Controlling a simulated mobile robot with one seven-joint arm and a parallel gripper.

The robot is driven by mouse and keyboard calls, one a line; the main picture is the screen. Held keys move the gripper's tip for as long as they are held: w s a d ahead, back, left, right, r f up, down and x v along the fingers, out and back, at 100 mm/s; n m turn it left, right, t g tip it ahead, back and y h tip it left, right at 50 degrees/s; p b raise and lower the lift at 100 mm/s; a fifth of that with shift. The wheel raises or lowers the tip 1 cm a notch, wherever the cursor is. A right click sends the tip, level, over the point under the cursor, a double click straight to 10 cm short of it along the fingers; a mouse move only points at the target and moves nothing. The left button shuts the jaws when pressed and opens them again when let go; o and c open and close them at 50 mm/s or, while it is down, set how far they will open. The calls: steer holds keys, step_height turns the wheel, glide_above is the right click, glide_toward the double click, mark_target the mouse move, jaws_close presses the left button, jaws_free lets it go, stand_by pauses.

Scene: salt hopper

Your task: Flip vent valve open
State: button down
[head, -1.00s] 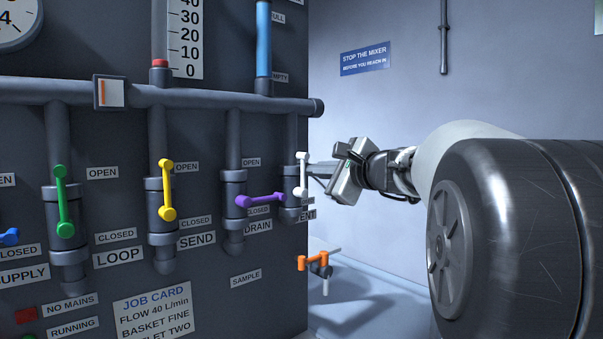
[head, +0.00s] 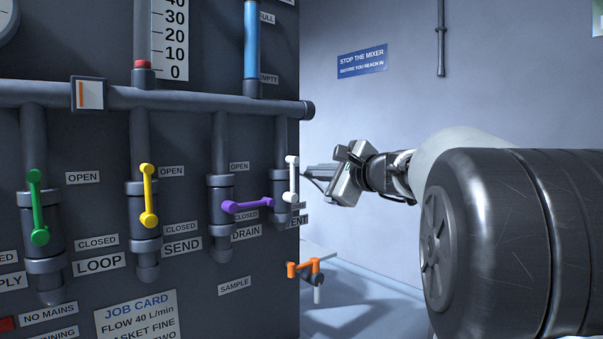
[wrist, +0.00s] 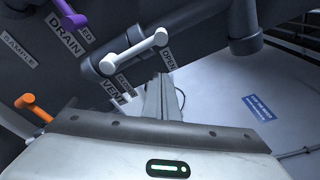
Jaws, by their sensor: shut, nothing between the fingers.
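The vent valve has a white lever (head: 291,178) at the right end of the panel. The lever stands upright, in line with its pipe, with its upper end toward the OPEN label. In the wrist view the white lever (wrist: 134,52) runs from near the VENT and CLOSED labels up to the OPEN label (wrist: 169,56). My gripper (head: 308,172) is just right of the lever, shut and empty. In the wrist view my gripper's fingers (wrist: 163,80) point toward the lever's OPEN end. I cannot tell whether they touch it. The VENT label (wrist: 115,93) is partly hidden in the head view.
The purple drain lever (head: 247,204) lies horizontal just left of the vent valve. The yellow send lever (head: 148,195) and green loop lever (head: 37,206) stand upright. An orange-handled sample valve (head: 304,268) sticks out below. Free room lies right of the panel edge.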

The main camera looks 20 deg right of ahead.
steer(key=v, duration=1)
steer(key=shift+f, duration=0.4)
steer(key=shift+a, duration=0.1)
